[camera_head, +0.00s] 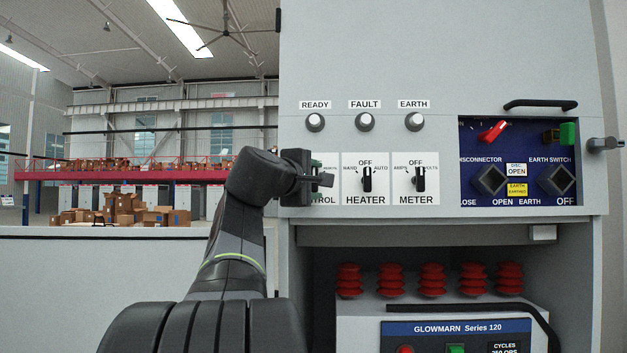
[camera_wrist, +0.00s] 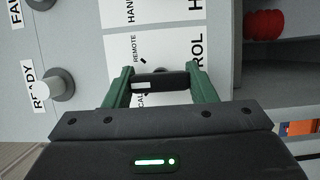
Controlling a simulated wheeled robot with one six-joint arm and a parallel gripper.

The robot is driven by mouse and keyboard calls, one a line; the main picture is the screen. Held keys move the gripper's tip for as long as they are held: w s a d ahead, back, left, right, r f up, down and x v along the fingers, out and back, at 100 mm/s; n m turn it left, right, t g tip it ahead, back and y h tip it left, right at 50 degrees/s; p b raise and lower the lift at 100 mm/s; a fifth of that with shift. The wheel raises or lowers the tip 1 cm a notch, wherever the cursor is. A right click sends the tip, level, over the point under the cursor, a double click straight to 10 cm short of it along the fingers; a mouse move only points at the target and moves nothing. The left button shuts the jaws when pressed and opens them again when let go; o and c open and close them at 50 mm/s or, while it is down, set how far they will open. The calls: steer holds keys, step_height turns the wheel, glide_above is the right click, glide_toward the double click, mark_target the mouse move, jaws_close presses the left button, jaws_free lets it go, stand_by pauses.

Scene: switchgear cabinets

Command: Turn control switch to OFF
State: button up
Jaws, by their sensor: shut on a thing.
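The control switch is the leftmost in the row on the grey cabinet panel. In the wrist view its black handle (camera_wrist: 161,81) lies between the two green fingers of my gripper (camera_wrist: 162,85), which is shut on it. Its white label plate (camera_wrist: 160,50) shows "REMOTE", part of "LOCAL" and the end of "CONTROL". An OFF mark on this plate is not readable. In the head view my gripper (camera_head: 318,180) is at the left edge of the panel and hides most of the control switch and its plate.
The heater switch (camera_head: 367,179) and meter switch (camera_head: 419,179) stand close to the right. READY (camera_head: 315,122), FAULT (camera_head: 365,122) and EARTH (camera_head: 414,122) lamps sit above. A blue disconnector panel (camera_head: 517,190) is farther right. Red ribbed insulators (camera_head: 390,280) are in the open bay below.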

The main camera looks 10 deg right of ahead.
steer(key=shift+f, duration=0.1)
steer(key=o, duration=1)
steer(key=shift+a, duration=0.1)
steer(key=b+v, duration=0.3)
steer(key=v, duration=1)
steer(key=shift+s+a+b, duration=0.1)
steer(key=shift+s+b, duration=0.25)
steer(key=shift+w, duration=0.1)
steer(key=p+x, duration=0.3)
steer(key=x, duration=1)
steer(key=shift+w+d+p, duration=0.25)
steer(key=shift+w+p, duration=0.05)
steer(key=shift+p, duration=0.05)
